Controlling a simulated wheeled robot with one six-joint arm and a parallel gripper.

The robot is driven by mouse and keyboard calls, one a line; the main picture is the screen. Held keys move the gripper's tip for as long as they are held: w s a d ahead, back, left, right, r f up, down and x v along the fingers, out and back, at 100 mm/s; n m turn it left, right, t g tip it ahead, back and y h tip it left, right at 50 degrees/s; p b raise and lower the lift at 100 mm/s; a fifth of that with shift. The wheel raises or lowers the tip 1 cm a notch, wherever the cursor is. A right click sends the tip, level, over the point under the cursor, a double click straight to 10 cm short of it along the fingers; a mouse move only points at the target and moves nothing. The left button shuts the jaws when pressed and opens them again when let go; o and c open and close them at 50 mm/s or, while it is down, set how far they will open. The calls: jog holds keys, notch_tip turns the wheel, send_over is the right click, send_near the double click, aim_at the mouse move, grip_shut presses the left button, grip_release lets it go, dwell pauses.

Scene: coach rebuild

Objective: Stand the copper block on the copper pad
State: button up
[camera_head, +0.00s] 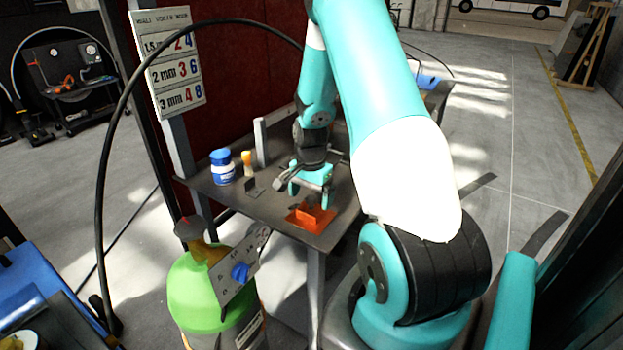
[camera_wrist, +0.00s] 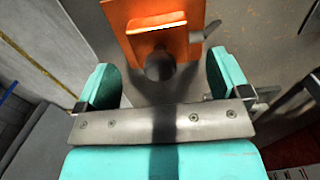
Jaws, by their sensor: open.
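The copper pad (camera_head: 325,223) is a flat orange square on the grey metal table. The copper block (camera_head: 308,213) is a small orange piece that appears to be upright on the pad. In the wrist view the block (camera_wrist: 155,38) shows in front of the pad (camera_wrist: 190,12), near the top edge, and covers part of it. My gripper (camera_head: 309,197) is open and empty, just above and behind the block in the head view. In the wrist view its two teal fingers (camera_wrist: 160,76) are wide apart, with the block beyond them. The block's underside is hidden.
The table (camera_head: 262,208) also bears a blue-and-white jar (camera_head: 222,167), a small orange-and-white bottle (camera_head: 248,163) and a dark bracket (camera_head: 254,188). A green gas cylinder (camera_head: 195,292) stands before the table. A red curtain (camera_head: 240,80) hangs behind.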

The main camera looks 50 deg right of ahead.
aim_at(310, 198)
notch_tip(310, 198, up, 8)
jog(key=shift+a+f+b, duration=0.1)
jog(key=shift+f+b, duration=0.05)
jog(key=shift+b, duration=0.25)
jog(key=a+r+n+t+y, duration=0.1)
jog(key=a+r+n, duration=0.35)
jog(key=a, duration=0.55)
jog(key=a+r+n+y, duration=0.1)
jog(key=a+r+n, duration=0.4)
jog(key=a, duration=0.5)
jog(key=s+a+r+n+y, duration=0.1)
jog(key=s+a+r+n, duration=0.1)
jog(key=s+a+n, duration=0.5)
jog(key=s+a+r+n+g+y, duration=0.1)
jog(key=s+a+r+n, duration=0.1)
jog(key=s+a+n, duration=0.6)
jog(key=a, duration=0.3)
jog(key=shift+s+r, duration=0.15)
jog(key=shift+r, duration=0.2)
